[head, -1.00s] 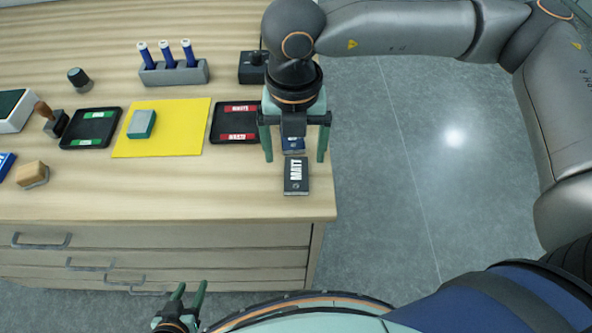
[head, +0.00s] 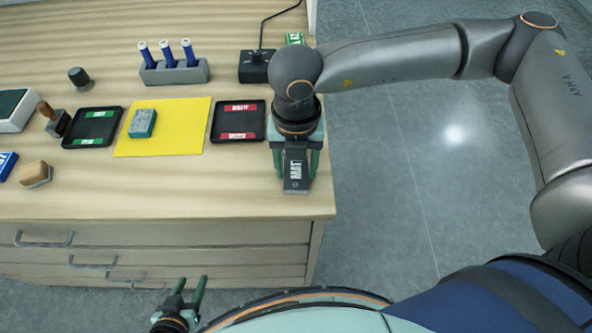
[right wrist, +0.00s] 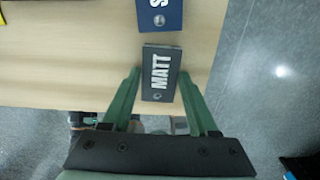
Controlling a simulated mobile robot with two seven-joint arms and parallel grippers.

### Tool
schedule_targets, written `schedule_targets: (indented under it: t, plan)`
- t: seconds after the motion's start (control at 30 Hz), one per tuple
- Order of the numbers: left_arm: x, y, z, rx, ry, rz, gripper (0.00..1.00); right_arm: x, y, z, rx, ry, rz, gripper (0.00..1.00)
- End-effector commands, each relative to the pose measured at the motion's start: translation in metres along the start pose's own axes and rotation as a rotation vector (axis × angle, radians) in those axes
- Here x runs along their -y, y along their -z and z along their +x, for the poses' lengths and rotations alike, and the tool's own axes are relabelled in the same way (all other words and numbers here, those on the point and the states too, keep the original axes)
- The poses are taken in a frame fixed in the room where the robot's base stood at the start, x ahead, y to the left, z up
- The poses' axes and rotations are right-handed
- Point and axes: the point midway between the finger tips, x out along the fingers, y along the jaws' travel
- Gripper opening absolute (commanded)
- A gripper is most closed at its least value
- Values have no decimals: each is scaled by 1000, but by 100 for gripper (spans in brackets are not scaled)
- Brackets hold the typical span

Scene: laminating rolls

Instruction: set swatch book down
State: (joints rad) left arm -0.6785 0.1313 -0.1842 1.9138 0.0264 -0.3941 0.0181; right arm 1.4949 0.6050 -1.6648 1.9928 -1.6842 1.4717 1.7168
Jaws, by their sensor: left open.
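The dark grey swatch book marked MATT (head: 296,172) lies near the front right corner of the wooden worktop, and also shows in the right wrist view (right wrist: 161,74). My right gripper (head: 296,174) is low over it, one green finger on each side. The fingers look open, with a narrow gap at the book's left side in the right wrist view (right wrist: 160,72). A navy book (right wrist: 160,14) lies just beyond the MATT book; the gripper hides it in the head view. My left gripper (head: 190,282) is open and empty in front of the drawers.
A black tray with red labels (head: 238,122), a yellow sheet (head: 182,140) with a teal block (head: 142,123), and a black tray with green labels (head: 92,128) lie to the left. A rack of blue tubes (head: 174,72) and a black corded box (head: 254,66) stand behind. The worktop's right edge is close.

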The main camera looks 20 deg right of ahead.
Motion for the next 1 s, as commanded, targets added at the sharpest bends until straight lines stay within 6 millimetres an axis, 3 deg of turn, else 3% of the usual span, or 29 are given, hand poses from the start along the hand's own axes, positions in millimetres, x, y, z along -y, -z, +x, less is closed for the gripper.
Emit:
schedule_targets:
  t: [0.07, 0.5, 0.83, 1.0]
  plan:
    - [0, 0, 0, -1, 0, 0, 50, 0, 0, 0, 0, 0, 0, 50]
    - [0, 0, 0, -1, 0, 0, 50, 0, 0, 0, 1, 0, 0, 0]
    - [0, 0, 0, -1, 0, 0, 50, 0, 0, -4, 1, -1, 0, 0]
    - [0, 0, 0, -1, 0, 0, 50, -1, -1, -20, 3, -3, 0, 0]
